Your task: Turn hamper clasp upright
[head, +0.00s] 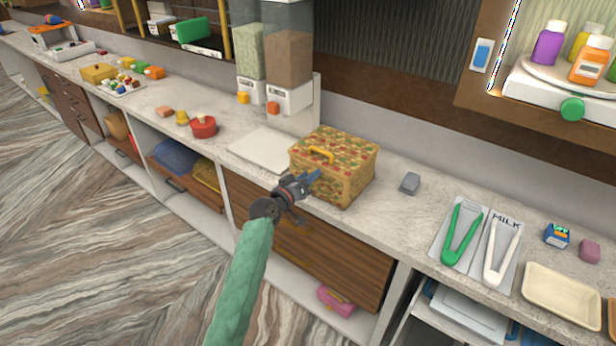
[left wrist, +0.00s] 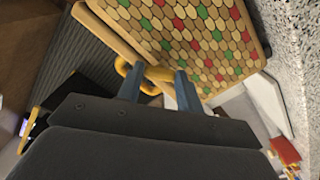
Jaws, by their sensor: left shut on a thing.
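The hamper (head: 352,172) is a woven box with a red, green and tan pattern, standing near the counter's front edge. A yellow handle (head: 320,154) lies on its lid. My left gripper (head: 313,181) is at the hamper's front face. In the left wrist view the patterned hamper (left wrist: 195,40) fills the top, and the gripper's blue fingers (left wrist: 158,84) are shut on the yellow clasp (left wrist: 154,73). The clasp is looped and partly hidden by the fingers. In the head view the gripper hides it. My right gripper is out of view.
A white slab (head: 262,147) lies left of the hamper, below the grain dispensers (head: 288,65). A small grey block (head: 410,183) sits to its right. Further right are green tongs (head: 461,235), white tongs (head: 499,250) and a cream tray (head: 562,296).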

